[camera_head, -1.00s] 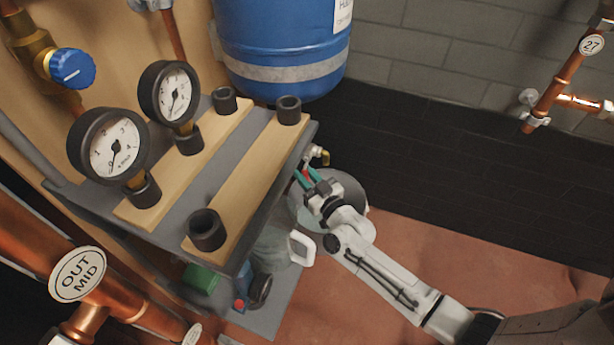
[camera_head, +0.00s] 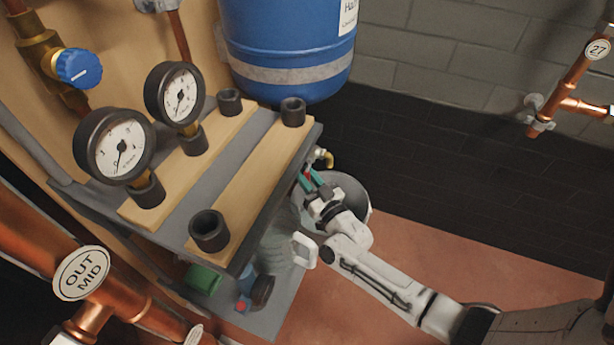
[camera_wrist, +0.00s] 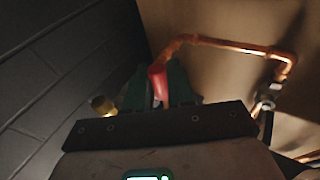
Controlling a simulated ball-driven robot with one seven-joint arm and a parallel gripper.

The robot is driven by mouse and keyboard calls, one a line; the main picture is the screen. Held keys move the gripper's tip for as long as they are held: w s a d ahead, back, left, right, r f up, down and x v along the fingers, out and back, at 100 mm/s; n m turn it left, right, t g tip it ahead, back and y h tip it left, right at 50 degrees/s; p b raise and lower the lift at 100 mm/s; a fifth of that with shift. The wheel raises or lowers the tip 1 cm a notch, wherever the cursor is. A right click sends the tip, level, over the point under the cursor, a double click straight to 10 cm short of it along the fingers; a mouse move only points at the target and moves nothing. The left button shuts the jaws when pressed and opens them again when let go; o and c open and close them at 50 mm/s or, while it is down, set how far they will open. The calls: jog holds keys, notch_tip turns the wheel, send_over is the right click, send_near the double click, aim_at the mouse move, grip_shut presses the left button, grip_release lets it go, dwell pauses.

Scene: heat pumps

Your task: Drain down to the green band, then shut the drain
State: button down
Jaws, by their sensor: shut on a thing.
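My gripper (camera_head: 312,179) is down beside the right edge of the grey bench, above a grey bucket (camera_head: 364,205). In the wrist view my gripper (camera_wrist: 161,88) has its dark green fingers closed around a red drain handle (camera_wrist: 159,84). The fingers hide part of the handle, so its exact angle is hard to tell. Two round black-rimmed gauges stand on the bench: a front gauge (camera_head: 117,140) and a rear gauge (camera_head: 178,94). The front gauge's needle points down, near the low end. I cannot make out a green band on either dial.
A blue tank (camera_head: 286,45) hangs behind the bench. A blue knob (camera_head: 79,68) sits on brass pipework at the upper left. Below the bench are a white-handled jug (camera_head: 303,250) and a green box (camera_head: 203,279). Open red floor (camera_head: 440,240) lies right of the bench.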

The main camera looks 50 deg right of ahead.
jog(key=c, duration=1.1)
grip_release()
jog(key=shift+s, duration=0.1)
jog(key=shift+s+a+p, duration=0.1)
jog(key=shift+s+p, duration=0.5)
jog(key=shift+s, duration=0.05)
jog(key=p+v, duration=0.3)
jog(key=v, duration=0.6)
jog(key=shift+f+p, duration=0.2)
jog(key=shift+p, duration=0.2)
jog(key=shift+a, duration=0.15)
